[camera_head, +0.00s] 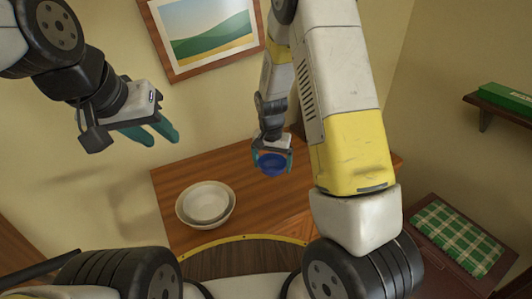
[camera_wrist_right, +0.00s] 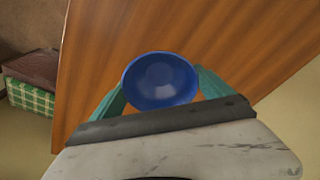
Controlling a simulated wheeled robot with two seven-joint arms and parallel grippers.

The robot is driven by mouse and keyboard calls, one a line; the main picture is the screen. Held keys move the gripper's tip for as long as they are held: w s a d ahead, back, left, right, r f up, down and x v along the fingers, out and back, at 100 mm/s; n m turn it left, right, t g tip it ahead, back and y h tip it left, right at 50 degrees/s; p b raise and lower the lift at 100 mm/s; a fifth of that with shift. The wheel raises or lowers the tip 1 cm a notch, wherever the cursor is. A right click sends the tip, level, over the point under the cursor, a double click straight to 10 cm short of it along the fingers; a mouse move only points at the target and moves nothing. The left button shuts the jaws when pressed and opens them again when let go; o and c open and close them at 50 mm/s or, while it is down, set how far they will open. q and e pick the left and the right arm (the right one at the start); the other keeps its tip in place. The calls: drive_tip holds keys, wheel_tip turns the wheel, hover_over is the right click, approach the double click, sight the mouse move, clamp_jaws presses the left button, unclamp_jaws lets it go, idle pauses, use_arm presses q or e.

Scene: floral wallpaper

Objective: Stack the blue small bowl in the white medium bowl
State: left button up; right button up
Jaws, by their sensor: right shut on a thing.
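The blue small bowl (camera_head: 272,165) is between the fingers of my right gripper (camera_head: 272,160), over the wooden cabinet top. In the right wrist view the blue bowl (camera_wrist_right: 160,81) sits between the two teal fingers of the right gripper (camera_wrist_right: 162,92), its open side toward the camera. The white medium bowl (camera_head: 229,213) stands on the cabinet top to the left of the blue bowl. Another pale bowl seems to sit inside it. My left gripper (camera_head: 161,133) is open and empty, up to the left of the white bowl.
The wooden cabinet top (camera_head: 190,170) is clear between the bowls. A framed picture (camera_head: 205,35) hangs on the wall behind. At the right are a shelf with a green box (camera_head: 507,97) and a green plaid cushion (camera_head: 455,237).

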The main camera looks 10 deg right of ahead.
sight(271, 164)
drive_tip(key=shift+w+d+f, duration=0.1)
drive_tip(key=shift+w, duration=1.1)
drive_tip(key=shift+w+f, duration=0.2)
drive_tip(key=shift+w, duration=0.05)
drive_tip(key=shift+f, duration=1.55)
drive_tip(key=shift+f, duration=0.2)
drive_tip(key=o, duration=1.2)
